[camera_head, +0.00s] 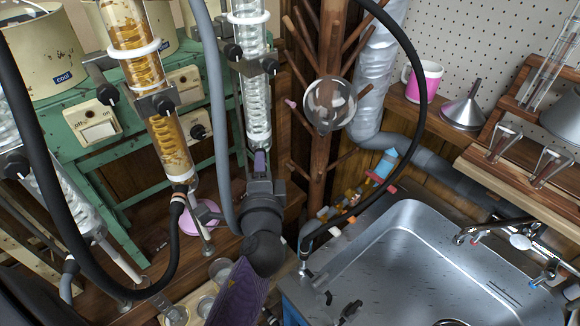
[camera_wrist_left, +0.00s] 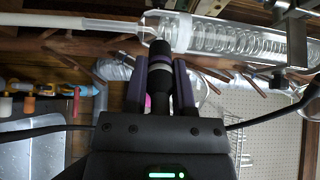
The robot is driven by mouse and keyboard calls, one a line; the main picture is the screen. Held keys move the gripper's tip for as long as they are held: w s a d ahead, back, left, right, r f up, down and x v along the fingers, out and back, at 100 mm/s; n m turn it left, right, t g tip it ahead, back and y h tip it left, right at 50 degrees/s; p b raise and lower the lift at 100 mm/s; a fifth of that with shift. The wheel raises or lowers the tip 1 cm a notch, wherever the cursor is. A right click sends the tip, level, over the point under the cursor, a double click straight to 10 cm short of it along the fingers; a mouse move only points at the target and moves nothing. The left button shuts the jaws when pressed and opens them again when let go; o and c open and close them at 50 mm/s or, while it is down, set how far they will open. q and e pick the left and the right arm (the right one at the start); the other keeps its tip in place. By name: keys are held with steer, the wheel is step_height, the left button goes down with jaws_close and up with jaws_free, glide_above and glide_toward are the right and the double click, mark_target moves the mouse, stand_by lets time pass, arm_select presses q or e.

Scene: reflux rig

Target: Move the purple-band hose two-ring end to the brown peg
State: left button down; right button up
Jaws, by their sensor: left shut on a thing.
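My left gripper (camera_head: 261,163) is in the middle of the head view, just below the lower end of a clear coil condenser (camera_head: 256,105). In the left wrist view, the gripper (camera_wrist_left: 160,88) is shut on a dark hose end with purplish and pale bands (camera_wrist_left: 160,60). The held end points toward the clear condenser (camera_wrist_left: 225,40); I cannot tell if they touch. The rest of the held hose is hard to trace. A wooden rack (camera_head: 330,60) with several brown pegs stands to the right of the gripper; I cannot tell which is the named peg. My right gripper is not in view.
A grey hose (camera_head: 215,90) hangs close left of the gripper. An amber condenser (camera_head: 150,90) with a black hose stands further left. A round flask (camera_head: 330,103) is at the rack. Another black hose (camera_head: 421,80) arches over the steel sink (camera_head: 400,245).

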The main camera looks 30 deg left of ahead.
arm_select(q)
steer(key=shift+b+v, duration=0.3)
steer(key=shift+v, duration=1.7)
